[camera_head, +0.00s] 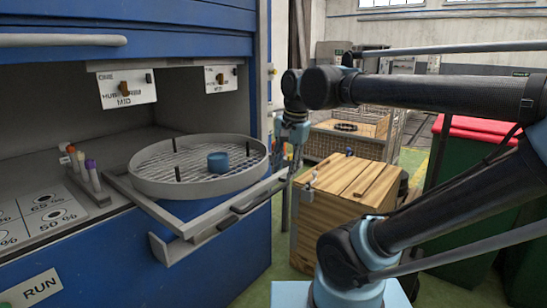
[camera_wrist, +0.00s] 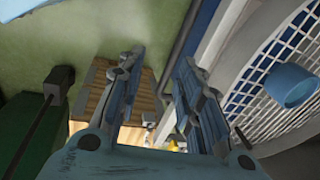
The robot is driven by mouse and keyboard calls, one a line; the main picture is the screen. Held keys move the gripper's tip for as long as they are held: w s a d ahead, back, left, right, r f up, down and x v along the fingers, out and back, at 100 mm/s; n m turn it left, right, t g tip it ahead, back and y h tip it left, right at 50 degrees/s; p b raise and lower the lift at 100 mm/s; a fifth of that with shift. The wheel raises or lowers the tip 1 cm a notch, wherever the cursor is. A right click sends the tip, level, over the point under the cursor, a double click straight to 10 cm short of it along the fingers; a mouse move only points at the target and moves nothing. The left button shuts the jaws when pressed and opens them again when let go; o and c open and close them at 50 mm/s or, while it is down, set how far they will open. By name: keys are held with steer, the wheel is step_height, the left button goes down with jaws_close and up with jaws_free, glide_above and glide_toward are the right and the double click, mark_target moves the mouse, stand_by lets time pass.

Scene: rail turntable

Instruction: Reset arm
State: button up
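My gripper (camera_head: 291,152) hangs down beside the right end of the pull-out rail frame (camera_head: 225,222) in the head view. In the wrist view its two fingers (camera_wrist: 160,65) stand apart with a clear gap and nothing between them. My arm reaches in from the right, bent at the elbow. The round grey turntable (camera_head: 147,186) has a white mesh floor with upright black pegs and a blue cylinder (camera_head: 218,162) on it. The mesh and the blue cylinder (camera_wrist: 291,84) also show at the right of the wrist view, apart from the fingers.
Capped tubes (camera_head: 92,174) stand in a rack to the left. A wooden crate (camera_head: 345,192) stands close behind my gripper. Green bins with a red lid (camera_head: 475,129) are at the right.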

steer(key=s+d+f+n, duration=0.2)
steer(key=d+f+n, duration=0.1)
steer(key=d+f, duration=0.4)
steer(key=s+d+f+n+h, duration=0.1)
steer(key=s+d+f+n, duration=0.2)
steer(key=d+f, duration=0.5)
step_height(320, 180, down, 2)
steer(key=shift+d+f+n+t+h, duration=0.15)
steer(key=shift+d+n+t+h, duration=0.1)
steer(key=shift+n+t+h, duration=0.05)
steer(key=shift+w+f, duration=0.2)
steer(key=shift+w, duration=0.25)
